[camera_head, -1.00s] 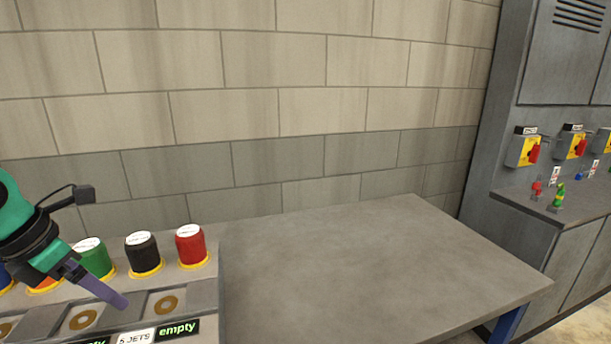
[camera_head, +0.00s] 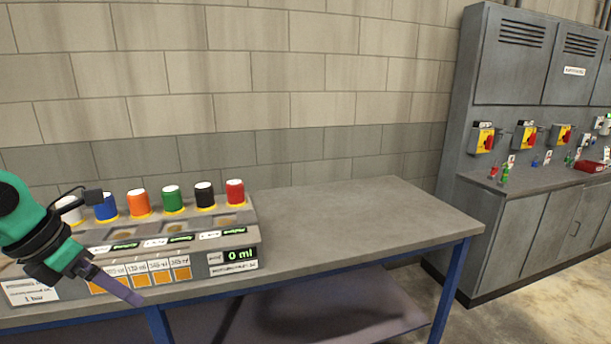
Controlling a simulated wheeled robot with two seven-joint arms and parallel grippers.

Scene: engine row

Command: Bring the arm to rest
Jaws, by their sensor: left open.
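My left arm comes in from the left edge, green and black, with its gripper (camera_head: 118,284) pointing down and to the right. The gripper is open, and nothing shows between its purple-grey fingers. It appears in front of a grey bench device (camera_head: 215,243) with a row of coloured caps: white, blue, orange, green (camera_head: 173,199), black and red (camera_head: 235,193). The fingers overlap the device's front panel in the picture; I cannot tell the distance between them. My right gripper is not in view.
The grey workbench (camera_head: 345,222) is bare to the right of the device. Its blue leg (camera_head: 449,288) and a lower shelf (camera_head: 330,310) show beneath. Grey cabinets (camera_head: 515,225) at the right carry yellow-and-red switches (camera_head: 484,138) and small items. A block wall stands behind.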

